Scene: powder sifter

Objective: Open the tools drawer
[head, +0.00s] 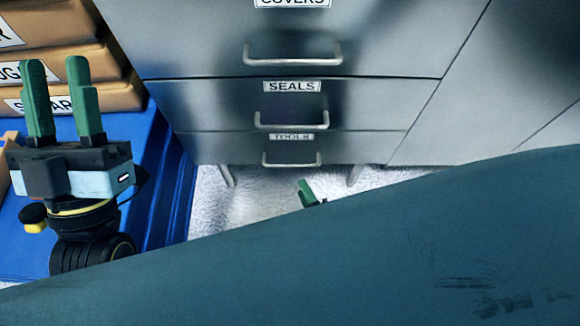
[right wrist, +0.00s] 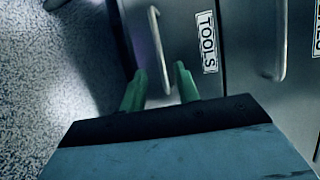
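The tools drawer (head: 345,147) is the lowest of the grey cabinet's labelled drawers and looks closed, with its metal bar handle (head: 291,163) under the TOOLS label. In the right wrist view the same handle (right wrist: 158,45) runs upward, and its lower end lies between my right gripper's two green fingers (right wrist: 160,68). These fingers are apart; I cannot tell whether they touch the handle. In the head view only a green fingertip of that gripper (head: 308,192) shows below the drawer. My left gripper (head: 55,61) is open and empty at the left, fingers up.
The seals drawer (head: 370,116) and covers drawer (head: 390,45) sit above, with handles. A blue surface (head: 160,190) and stacked tan bags (head: 100,60) are at the left. Pale speckled floor (head: 215,205) shows below the cabinet. My large teal part covers the lower right.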

